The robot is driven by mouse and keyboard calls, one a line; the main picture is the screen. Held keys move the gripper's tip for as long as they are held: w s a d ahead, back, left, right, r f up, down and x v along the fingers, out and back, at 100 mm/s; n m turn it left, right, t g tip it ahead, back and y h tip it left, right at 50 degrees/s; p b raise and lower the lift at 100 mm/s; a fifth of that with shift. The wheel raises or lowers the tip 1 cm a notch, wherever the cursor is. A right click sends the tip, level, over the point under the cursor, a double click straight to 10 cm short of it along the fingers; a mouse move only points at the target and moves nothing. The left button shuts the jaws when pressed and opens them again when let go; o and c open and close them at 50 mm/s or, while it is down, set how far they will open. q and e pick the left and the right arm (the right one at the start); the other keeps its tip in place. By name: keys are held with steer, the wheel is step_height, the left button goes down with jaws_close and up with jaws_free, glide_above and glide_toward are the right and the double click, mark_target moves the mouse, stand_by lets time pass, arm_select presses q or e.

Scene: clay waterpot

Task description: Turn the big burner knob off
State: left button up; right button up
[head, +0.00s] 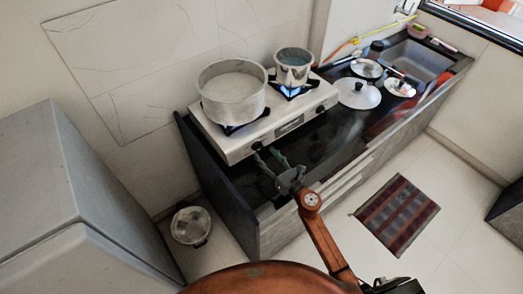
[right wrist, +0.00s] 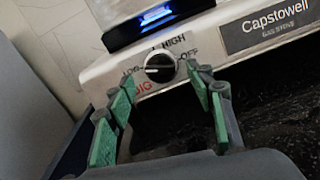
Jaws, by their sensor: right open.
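The big burner knob (right wrist: 160,67) is a round black knob with a pale stripe lying roughly crosswise, on the front of the stove (head: 238,149). LOW, HIGH, OFF and a red BIG are printed around it. A blue glow (right wrist: 155,17) shows above it. My right gripper (head: 269,157) is at the stove's front left; in the right wrist view its green-padded fingers (right wrist: 160,92) are spread wide, with the knob between and just beyond their tips, apparently untouched. A big pot (head: 232,100) stands on the left burner. My left gripper is not in view.
A small pot (head: 293,73) stands over a blue flame on the right burner. A second knob (head: 320,110) is farther right on the stove. Lids (head: 358,94) lie on the dark counter beside the sink (head: 413,62). A grey cabinet (head: 70,190) stands at the left.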

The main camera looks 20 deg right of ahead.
mark_target(259, 147)
steer(key=shift+x, duration=1.85)
steer(key=shift+c, duration=0.6)
steer(key=c, duration=1)
steer(key=shift+c, duration=0.2)
